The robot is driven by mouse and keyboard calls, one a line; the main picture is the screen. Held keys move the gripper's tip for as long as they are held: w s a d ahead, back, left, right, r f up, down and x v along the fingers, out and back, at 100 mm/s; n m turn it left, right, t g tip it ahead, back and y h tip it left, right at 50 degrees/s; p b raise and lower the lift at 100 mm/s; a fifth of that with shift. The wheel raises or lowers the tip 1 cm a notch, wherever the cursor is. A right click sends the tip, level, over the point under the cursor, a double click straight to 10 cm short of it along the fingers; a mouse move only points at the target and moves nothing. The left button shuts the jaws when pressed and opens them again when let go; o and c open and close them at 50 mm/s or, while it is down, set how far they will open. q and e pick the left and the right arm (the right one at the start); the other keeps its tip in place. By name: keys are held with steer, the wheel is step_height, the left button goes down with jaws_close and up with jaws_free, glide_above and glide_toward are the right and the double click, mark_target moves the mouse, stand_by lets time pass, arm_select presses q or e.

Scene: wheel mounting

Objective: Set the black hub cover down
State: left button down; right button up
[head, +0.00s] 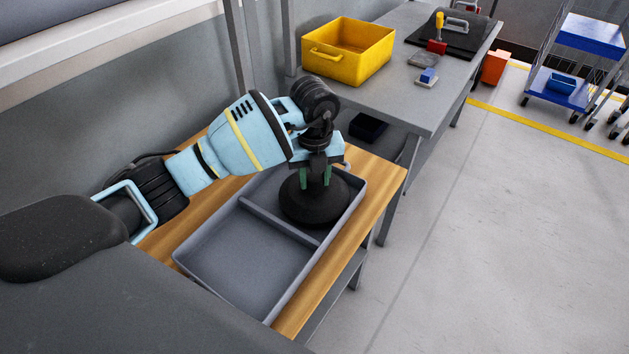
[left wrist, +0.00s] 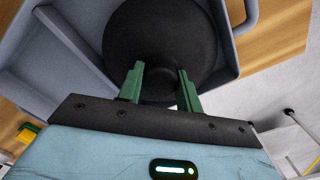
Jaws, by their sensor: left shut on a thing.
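The black hub cover (head: 312,203) is a round dark dome in the far, smaller compartment of the grey tray (head: 235,262). My left gripper (head: 316,176) is above it, with green fingers pointing down, shut on the cover's middle. In the left wrist view the cover (left wrist: 158,40) fills the space beyond the green fingers (left wrist: 161,82), inside the tray walls. I cannot tell whether the cover's underside touches the tray floor. My right gripper is not in view.
The tray lies on a wooden-topped table (head: 380,185); its larger near compartment is empty. A grey bench (head: 400,95) behind holds a yellow bin (head: 348,52) and small items. Open floor lies to the right, with a blue cart (head: 590,35) at far right.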

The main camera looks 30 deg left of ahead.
mark_target(314, 176)
arm_select(q)
steer(key=shift+f, duration=0.85)
steer(key=shift+f, duration=0.15)
steer(key=c, duration=0.9)
jaws_free()
steer(key=shift+c, duration=0.2)
step_height(314, 176, up, 12)
steer(key=shift+r+p, duration=0.1)
steer(key=shift+p, duration=0.2)
